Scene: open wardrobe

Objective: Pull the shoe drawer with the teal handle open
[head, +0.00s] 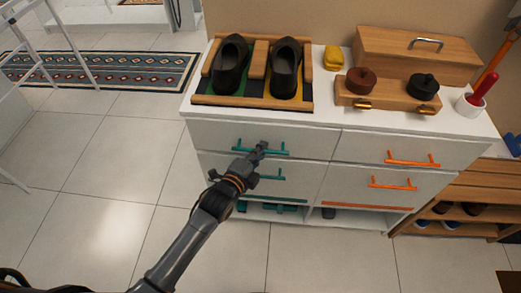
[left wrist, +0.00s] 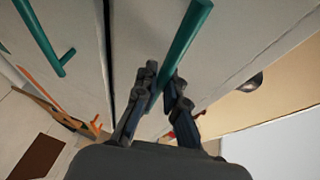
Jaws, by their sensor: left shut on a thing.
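The white cabinet (head: 320,127) has two teal bar handles on its left drawers, one above the other. My left gripper (head: 262,146) is at the upper teal handle (head: 240,149), with its arm reaching up from the lower left. In the left wrist view the gripper (left wrist: 160,85) is shut with the teal bar (left wrist: 187,32) between its two fingers. The lower teal handle (head: 270,177) is partly hidden by my wrist; a second teal handle also shows in the left wrist view (left wrist: 40,32). The upper left drawer front (head: 215,135) looks about flush. My right gripper is out of view.
Black shoes (head: 232,66) stand in a tray on the cabinet top, beside a yellow item (head: 333,58) and a wooden box (head: 415,52). Orange handles (head: 412,161) are on the right drawers. The tiled floor (head: 110,180) in front is clear.

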